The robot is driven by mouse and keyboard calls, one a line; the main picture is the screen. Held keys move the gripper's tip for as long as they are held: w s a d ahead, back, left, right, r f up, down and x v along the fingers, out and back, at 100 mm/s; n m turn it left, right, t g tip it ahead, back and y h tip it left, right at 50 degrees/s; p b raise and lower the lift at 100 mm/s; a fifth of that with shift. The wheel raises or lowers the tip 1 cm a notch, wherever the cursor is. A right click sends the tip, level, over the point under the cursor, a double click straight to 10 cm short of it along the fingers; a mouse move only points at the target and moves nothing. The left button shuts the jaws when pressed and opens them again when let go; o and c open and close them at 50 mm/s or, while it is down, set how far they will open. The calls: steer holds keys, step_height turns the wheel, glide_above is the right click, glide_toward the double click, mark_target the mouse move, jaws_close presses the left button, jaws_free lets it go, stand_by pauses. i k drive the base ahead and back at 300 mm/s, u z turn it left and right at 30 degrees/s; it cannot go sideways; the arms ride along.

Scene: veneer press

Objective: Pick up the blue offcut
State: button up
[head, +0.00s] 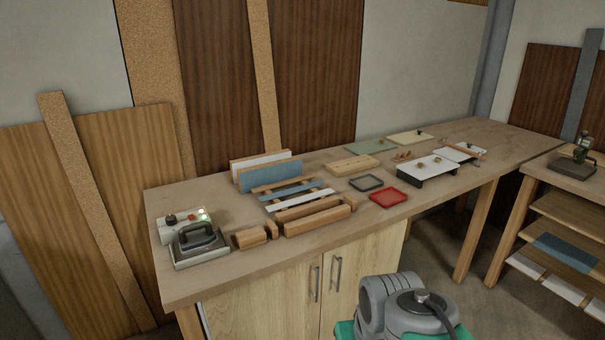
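Several blue pieces show in the head view, and I cannot tell for certain which is the offcut. A narrow blue strip (283,186) lies across wooden slats on the workbench, beside a white strip (300,199). Just behind it a larger blue-faced panel (270,174) stands on edge in front of a white-faced panel (262,160). A flat blue sheet (566,250) lies on a shelf at the far right. Only a grey and teal part of my arm shows at the bottom; my gripper is not in view.
On the workbench (225,261), an iron (197,240) stands at the left and wooden blocks (318,215) lie in front of the strips. A red tray (389,198), a dark grey tray (366,183) and white-topped stands (428,165) are to the right. Cabinet doors (355,270) are below.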

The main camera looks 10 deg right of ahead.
mark_target(250, 178)
steer(key=z, duration=1.55)
steer(key=i, duration=3.15)
steer(key=u, duration=3.4)
steer(key=i, duration=0.45)
steer(key=u, duration=0.05)
